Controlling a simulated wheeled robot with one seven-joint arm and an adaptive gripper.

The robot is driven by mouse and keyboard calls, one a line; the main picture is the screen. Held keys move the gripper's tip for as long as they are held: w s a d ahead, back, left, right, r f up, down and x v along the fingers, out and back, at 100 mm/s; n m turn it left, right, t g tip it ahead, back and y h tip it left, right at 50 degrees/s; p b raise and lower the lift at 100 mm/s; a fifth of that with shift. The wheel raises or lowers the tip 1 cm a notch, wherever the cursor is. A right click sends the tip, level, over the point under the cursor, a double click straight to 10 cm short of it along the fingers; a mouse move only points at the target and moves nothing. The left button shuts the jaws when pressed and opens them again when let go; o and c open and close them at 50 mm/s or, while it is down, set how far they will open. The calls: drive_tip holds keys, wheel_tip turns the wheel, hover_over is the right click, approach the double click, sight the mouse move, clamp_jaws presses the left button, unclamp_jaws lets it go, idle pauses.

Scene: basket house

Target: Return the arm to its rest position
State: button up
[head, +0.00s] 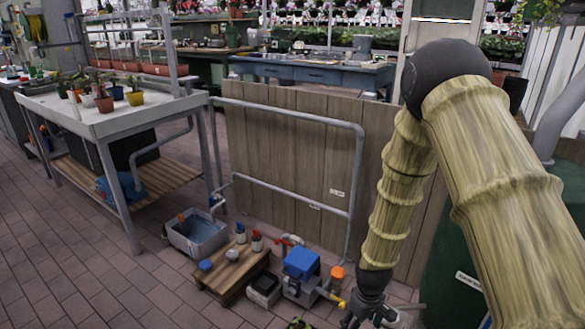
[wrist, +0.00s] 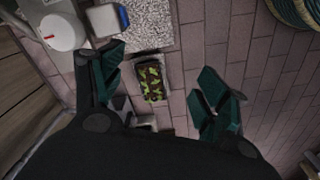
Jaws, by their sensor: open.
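My arm hangs down on the right of the head view, with a bamboo-like finish and a dark elbow joint. My gripper (head: 368,318) is at the lower edge of the head view, partly cut off. In the wrist view my gripper (wrist: 160,92) is open, with its two green fingers wide apart. Nothing is between the fingers at their own height. A small dark tray with green and yellow plants (wrist: 151,80) shows below, on or near the floor, between the fingers in the picture.
A wooden panel with a metal rail (head: 290,165) stands behind my gripper. On the floor are a grey tub (head: 197,235), a low wooden crate (head: 232,275) and a blue-topped pump (head: 301,263). A potting table (head: 110,115) stands left. Brick floor (head: 75,270) is clear at lower left.

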drive_tip(key=s+d+f+m+b, duration=0.1)
drive_tip(key=s+f+m+b, duration=0.15)
drive_tip(key=s+f, duration=0.65)
drive_tip(key=s+d+f+m+b, duration=0.1)
drive_tip(key=s+f+m+b, duration=0.3)
drive_tip(key=s, duration=0.8)
drive_tip(key=s+d+f+b, duration=0.1)
drive_tip(key=s+f+b, duration=0.1)
drive_tip(key=s+f, duration=0.75)
wheel_tip(320, 180, up, 36)
drive_tip(key=s+p, duration=0.1)
drive_tip(key=p, duration=3.3)
drive_tip(key=shift+s, duration=0.15)
drive_tip(key=shift+d+f, duration=0.1)
